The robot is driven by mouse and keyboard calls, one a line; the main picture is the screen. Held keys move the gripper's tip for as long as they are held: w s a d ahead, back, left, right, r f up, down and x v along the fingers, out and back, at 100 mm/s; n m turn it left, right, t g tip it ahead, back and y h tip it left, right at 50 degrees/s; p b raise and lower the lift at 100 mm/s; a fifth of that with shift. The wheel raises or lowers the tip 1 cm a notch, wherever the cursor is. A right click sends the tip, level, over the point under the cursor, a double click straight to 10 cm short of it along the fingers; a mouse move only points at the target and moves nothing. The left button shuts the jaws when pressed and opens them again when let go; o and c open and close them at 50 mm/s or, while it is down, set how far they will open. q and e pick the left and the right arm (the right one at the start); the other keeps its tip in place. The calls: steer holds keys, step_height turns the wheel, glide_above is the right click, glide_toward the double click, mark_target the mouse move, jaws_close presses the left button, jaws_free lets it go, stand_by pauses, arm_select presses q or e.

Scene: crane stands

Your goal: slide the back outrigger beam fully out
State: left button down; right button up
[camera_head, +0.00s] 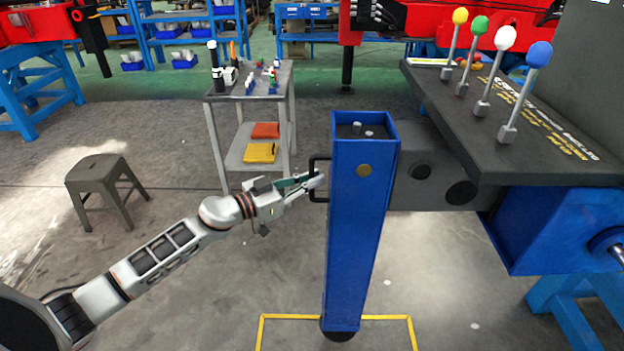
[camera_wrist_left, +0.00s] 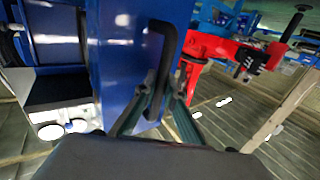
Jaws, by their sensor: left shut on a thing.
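The blue upright outrigger leg (camera_head: 352,250) stands in the middle of the head view, with a round dark foot (camera_head: 340,335) at its bottom. A dark grey beam (camera_head: 428,160) runs from the leg to the right, to the blue housing (camera_head: 545,225) under the control panel; a length of it shows bare. A black handle (camera_head: 313,163) is on the leg's left side. My left gripper (camera_head: 314,181) is shut on this handle. The left wrist view shows the handle (camera_wrist_left: 168,42) on the blue leg (camera_wrist_left: 118,60), with my fingers (camera_wrist_left: 160,92) at its lower part. My right gripper is not in view.
Yellow floor lines (camera_head: 290,317) frame the area around the leg's foot. A dark stool (camera_head: 105,182) and a grey tool cart (camera_head: 245,88) stand to the left. A panel (camera_head: 520,125) with several coloured-knob levers is at the right. Floor left of the leg is mostly clear.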

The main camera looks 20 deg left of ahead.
arm_select(q)
steer(key=s+a, duration=0.3)
steer(key=a, duration=1)
steer(key=s+a, duration=0.4)
steer(key=a, duration=0.9)
steer(key=shift+s+r, duration=0.2)
steer(key=shift+r, duration=0.2)
steer(key=c, duration=2.4)
jaws_free()
steer(key=shift+w+d+f, duration=0.1)
steer(key=shift+w+d, duration=0.05)
steer(key=shift+w, duration=0.05)
steer(key=shift+d+f, duration=0.15)
steer(key=shift+f, duration=0.05)
steer(key=shift+s, duration=0.1)
steer(key=shift+f, duration=0.1)
